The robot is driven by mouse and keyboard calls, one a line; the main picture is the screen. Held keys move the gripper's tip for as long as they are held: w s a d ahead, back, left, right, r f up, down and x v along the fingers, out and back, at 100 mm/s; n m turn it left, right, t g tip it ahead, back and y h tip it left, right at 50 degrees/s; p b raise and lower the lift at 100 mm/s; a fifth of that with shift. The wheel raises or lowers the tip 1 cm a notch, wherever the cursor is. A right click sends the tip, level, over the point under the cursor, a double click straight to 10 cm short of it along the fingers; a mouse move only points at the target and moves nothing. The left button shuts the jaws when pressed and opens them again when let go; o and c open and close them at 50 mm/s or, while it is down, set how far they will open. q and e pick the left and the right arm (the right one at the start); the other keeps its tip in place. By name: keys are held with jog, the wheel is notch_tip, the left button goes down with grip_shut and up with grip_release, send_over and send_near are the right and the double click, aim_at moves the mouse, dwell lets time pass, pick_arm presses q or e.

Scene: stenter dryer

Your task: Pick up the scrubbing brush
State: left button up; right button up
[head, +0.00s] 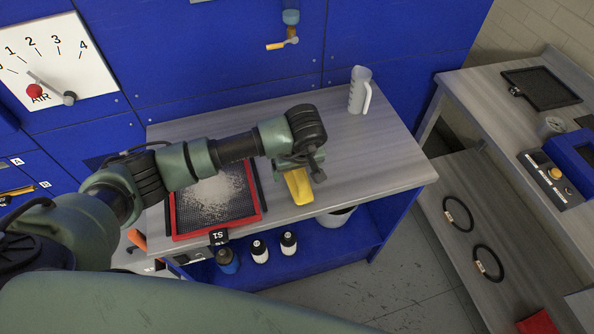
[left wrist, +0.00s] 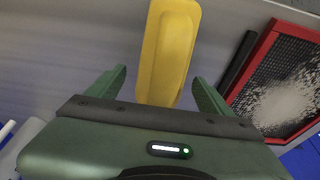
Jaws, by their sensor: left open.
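The yellow scrubbing brush (head: 299,186) lies on the grey worktop to the right of the red-framed screen, partly hidden under my left gripper in the head view. Its long yellow body also shows in the left wrist view (left wrist: 168,50); no bristles are visible. My left gripper (head: 297,166) is above the brush. In the left wrist view its green fingers (left wrist: 159,78) are apart, one on each side of the yellow body, with gaps on both sides. My right gripper is not in view.
The red-framed screen (head: 174,222) with pale lint lies left of the brush. A clear jug (head: 359,90) stands at the worktop's (head: 385,155) back right. Several bottles (head: 259,251) stand on the blue shelf below. The worktop right of the brush is clear.

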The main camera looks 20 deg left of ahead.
pick_arm(q)
jog(key=shift+f, duration=0.1)
jog(key=c, duration=1.5)
jog(key=shift+c, duration=0.3)
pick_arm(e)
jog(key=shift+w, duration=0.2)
pick_arm(q)
jog(key=shift+r, duration=0.2)
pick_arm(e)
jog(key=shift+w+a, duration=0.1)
